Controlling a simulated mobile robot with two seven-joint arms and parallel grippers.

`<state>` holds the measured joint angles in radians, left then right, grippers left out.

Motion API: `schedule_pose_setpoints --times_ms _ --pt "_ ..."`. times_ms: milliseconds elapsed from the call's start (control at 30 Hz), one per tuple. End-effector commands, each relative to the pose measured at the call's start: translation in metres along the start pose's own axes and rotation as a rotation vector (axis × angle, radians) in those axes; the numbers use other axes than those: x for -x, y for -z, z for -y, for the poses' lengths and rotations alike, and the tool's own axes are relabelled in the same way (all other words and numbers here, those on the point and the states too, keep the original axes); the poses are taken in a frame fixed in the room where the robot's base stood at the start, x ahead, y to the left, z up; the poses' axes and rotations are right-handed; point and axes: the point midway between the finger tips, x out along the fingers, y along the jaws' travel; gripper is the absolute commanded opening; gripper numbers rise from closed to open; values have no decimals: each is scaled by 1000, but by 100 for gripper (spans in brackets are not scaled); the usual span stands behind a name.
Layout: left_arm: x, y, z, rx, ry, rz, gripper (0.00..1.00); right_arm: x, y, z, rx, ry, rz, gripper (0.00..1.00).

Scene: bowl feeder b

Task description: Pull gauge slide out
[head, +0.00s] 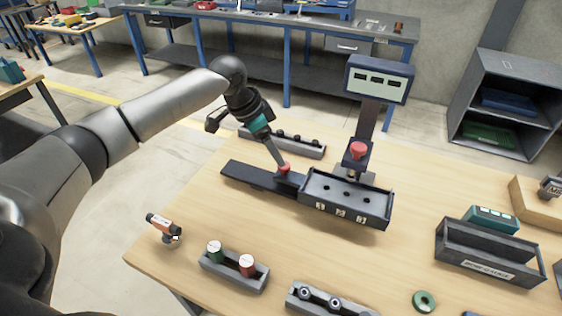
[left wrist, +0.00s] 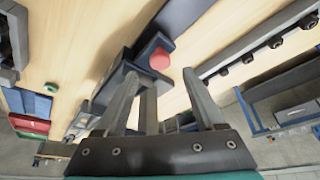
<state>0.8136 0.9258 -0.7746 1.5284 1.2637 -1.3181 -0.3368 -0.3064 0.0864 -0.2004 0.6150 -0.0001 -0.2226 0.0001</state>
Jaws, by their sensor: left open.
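The gauge is a dark tray (head: 372,207) with numbered labels on its front and a few round holes in its floor. A flat dark rail (head: 245,175) runs out from its left side. A red knob (head: 285,168) stands where the rail meets the tray. My left gripper (head: 279,160) comes down over this knob. In the left wrist view, a round red knob (left wrist: 160,58) shows just beyond and between the open fingertips (left wrist: 160,76). I cannot tell whether they touch it. My right gripper is not in view.
A post with a display (head: 378,80) and a red button (head: 357,150) stands behind the tray. A grey holder with black knobs (head: 300,145) lies behind the rail. Bare wood lies left of the rail.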

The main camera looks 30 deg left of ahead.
Motion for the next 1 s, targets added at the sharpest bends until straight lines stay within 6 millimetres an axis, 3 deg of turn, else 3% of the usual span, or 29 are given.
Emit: schedule_pose_setpoints --times_ms 100,300,700,1000 --pt "-24 0 -1 0 -3 1 71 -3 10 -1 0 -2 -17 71" --pt "-47 0 0 0 0 0 71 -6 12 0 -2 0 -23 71" --pt "-53 0 0 -1 1 -1 70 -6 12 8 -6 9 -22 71" --pt "-53 0 0 -1 1 -1 36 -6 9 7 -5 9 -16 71"
